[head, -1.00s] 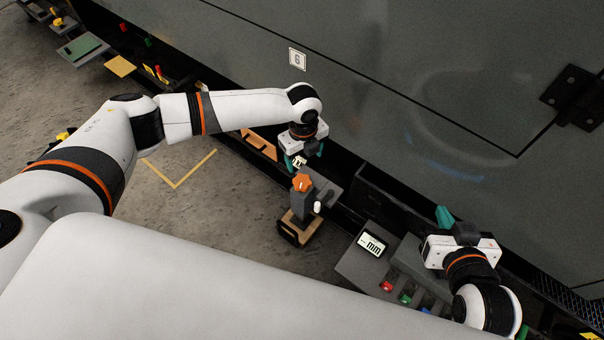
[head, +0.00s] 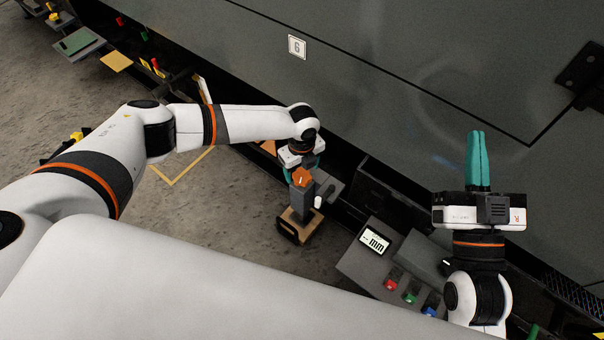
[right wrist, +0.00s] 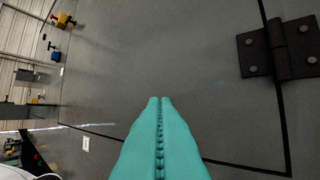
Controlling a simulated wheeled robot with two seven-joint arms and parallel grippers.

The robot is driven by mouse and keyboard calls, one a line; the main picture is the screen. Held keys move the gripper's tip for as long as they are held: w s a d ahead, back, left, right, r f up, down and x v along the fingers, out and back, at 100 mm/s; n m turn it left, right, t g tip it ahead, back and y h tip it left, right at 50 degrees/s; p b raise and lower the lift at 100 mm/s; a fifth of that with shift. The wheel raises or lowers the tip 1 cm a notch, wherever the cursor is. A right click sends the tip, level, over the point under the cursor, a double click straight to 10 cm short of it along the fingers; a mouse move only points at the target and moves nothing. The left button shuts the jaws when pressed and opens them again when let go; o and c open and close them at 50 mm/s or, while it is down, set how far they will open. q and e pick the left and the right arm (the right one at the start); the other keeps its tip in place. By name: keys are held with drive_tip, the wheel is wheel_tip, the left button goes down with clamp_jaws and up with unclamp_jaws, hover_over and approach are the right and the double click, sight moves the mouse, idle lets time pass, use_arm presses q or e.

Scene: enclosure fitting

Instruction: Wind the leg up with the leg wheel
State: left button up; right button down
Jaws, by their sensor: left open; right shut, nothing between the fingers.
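The leg wheel (head: 302,178) is an orange knob on top of a grey leg post (head: 300,200), which stands on a tan base block (head: 303,224) on the floor. My left gripper (head: 303,170) is open and points down at the wheel. One teal finger shows on each side of it, but the arm partly hides them and I cannot tell whether they touch the wheel. My right gripper (head: 478,135) is shut and empty, raised in front of the grey enclosure wall. Its closed teal fingers also show in the right wrist view (right wrist: 160,105).
The grey enclosure wall (head: 370,90) with a number 6 plate (head: 297,46) rises behind. A panel with a "mm" display (head: 374,241) and red, green and blue buttons (head: 410,295) sits between the wheel and my right arm. A white crank-like knob (head: 318,202) sits beside the post.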

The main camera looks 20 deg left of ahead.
sight(302, 179)
use_arm(q)
drive_tip(key=shift+f+b, duration=0.4)
drive_tip(key=shift+f, duration=0.85)
use_arm(e)
drive_tip(key=shift+s+r+t+y, duration=0.2)
drive_tip(key=shift+s+r+t, duration=0.35)
drive_tip(key=shift+r+t, duration=0.3)
drive_tip(key=shift+s+r+t+y, duration=0.2)
drive_tip(key=shift+s+r+t, duration=0.3)
drive_tip(key=shift+r+t, duration=0.3)
